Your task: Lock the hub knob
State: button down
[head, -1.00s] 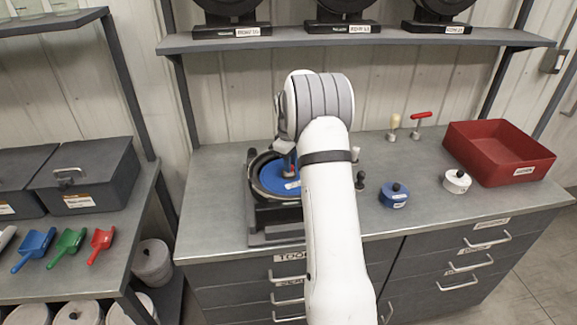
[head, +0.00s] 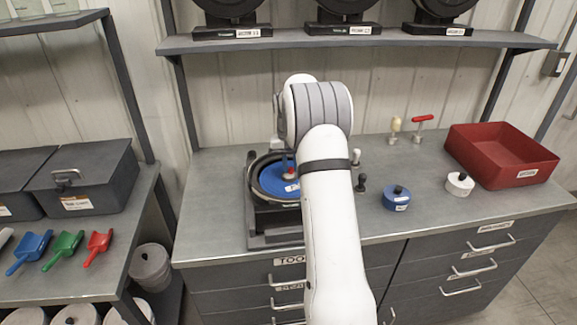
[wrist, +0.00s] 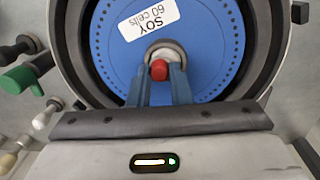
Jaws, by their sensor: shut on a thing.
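The hub knob (wrist: 159,70) has a red top and sits at the grey hub of a blue seed disc (wrist: 215,55) labelled "SOY 60 cells". My gripper (wrist: 159,80) is shut on the knob, with one finger on each side of it. In the head view the red knob (head: 290,174) shows at the middle of the blue disc (head: 268,181), inside the dark round meter housing (head: 256,193) on the bench. My arm hides the right part of the meter there. The lock state of the knob cannot be told.
A blue round hub (head: 396,199) and a white one (head: 459,184) stand right of my arm. A red tray (head: 500,158), a red-handled tool (head: 422,119) and a pale-handled tool (head: 395,125) are behind them. A shelf (head: 350,42) with dark meters runs above.

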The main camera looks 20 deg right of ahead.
jog(key=shift+m, duration=0.7)
jog(key=c, duration=1.3)
grip_release()
jog(key=r, duration=0.5)
jog(key=r+b, duration=0.1)
jog(key=r, duration=0.1)
jog(key=shift+w+a+r, duration=0.1)
jog(key=shift+a+r, duration=0.15)
jog(key=shift+r, duration=0.15)
